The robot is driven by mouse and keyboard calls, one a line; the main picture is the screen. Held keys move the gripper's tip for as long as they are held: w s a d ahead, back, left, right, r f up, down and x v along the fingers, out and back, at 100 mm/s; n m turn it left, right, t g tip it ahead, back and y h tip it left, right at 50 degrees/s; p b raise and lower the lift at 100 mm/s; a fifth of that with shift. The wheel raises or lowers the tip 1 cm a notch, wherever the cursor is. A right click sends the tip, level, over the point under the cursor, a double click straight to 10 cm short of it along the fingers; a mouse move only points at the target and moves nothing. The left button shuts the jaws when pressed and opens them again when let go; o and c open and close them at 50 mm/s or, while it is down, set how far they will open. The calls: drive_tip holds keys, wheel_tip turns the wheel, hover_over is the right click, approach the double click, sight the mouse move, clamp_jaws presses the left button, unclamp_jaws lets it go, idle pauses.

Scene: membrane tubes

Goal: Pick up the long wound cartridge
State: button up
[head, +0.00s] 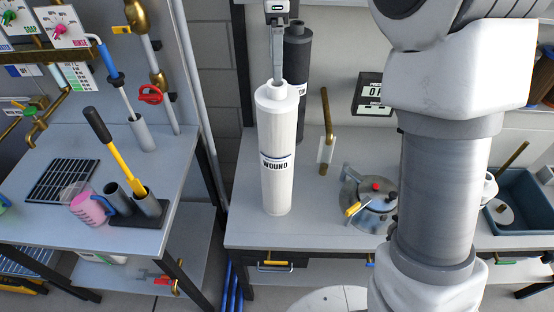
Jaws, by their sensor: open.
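The long wound cartridge (276,185) is a tall white cylinder with a dark "WOUND" label and a narrow neck on top. It stands upright near the left end of the middle bench. My gripper (278,76) points straight down from the top edge of the head view, with its fingertips at the cartridge's neck. The fingers are seen nearly edge-on, so the gap between them is hidden. The gripper is open. I cannot tell whether the fingers touch the neck.
A dark cylinder (298,50) stands close behind the cartridge, partly hidden. A steel lidded vessel (372,205) stands to the right on the bench (245,230). My arm covers the bench further right. The left bench (40,225) holds a tube rack, pink jug and yellow-handled tool.

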sight(278, 83)
drive_tip(key=f, duration=0.3)
drive_tip(key=shift+s+d+f, duration=0.2)
drive_tip(key=shift+s+d, duration=0.05)
drive_tip(key=shift+f, duration=0.55)
clamp_jaws()
drive_tip(key=shift+r, duration=0.1)
